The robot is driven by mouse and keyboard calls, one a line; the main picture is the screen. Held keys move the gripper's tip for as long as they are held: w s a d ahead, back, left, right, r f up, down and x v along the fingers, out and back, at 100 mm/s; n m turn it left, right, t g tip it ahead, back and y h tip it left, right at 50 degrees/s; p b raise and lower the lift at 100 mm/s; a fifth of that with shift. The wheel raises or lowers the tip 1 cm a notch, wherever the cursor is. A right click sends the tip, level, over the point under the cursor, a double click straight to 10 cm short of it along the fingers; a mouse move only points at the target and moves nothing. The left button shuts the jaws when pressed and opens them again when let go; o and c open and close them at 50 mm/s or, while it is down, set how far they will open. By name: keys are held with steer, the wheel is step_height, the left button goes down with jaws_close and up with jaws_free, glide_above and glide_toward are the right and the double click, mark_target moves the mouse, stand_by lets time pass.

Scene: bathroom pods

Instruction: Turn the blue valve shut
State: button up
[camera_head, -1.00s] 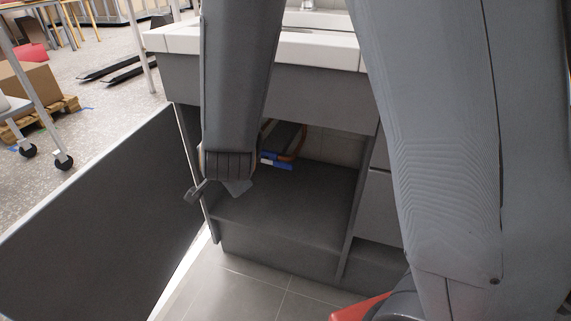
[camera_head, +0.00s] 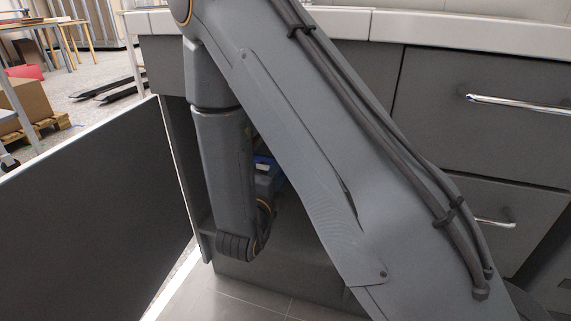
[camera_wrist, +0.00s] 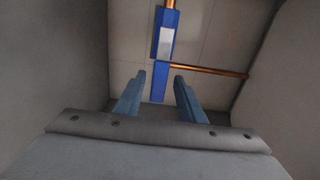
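The blue valve (camera_wrist: 162,70) is in the wrist view, a long blue bar with a pale grey patch, in front of the cabinet's back wall. A copper pipe (camera_wrist: 171,4) runs up from its top, and another (camera_wrist: 210,71) runs off to the right. My gripper (camera_wrist: 159,80) is open, with its two blue-grey fingers apart. The lower end of the valve shows between the fingertips; I cannot tell how far beyond them it lies. In the head view only a small blue part (camera_head: 263,163) shows beside my arm, which covers much of the cabinet opening.
The cabinet's side walls (camera_wrist: 50,60) close in on both sides of the gripper. In the head view, an open dark door (camera_head: 85,205) stands at left. Drawers with chrome handles (camera_head: 515,103) are at right, under the white countertop (camera_head: 450,32).

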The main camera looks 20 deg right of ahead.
steer(key=b+x, duration=0.1)
steer(key=x, duration=0.3)
steer(key=shift+w+d, duration=0.1)
steer(key=shift+w, duration=0.15)
jaws_close()
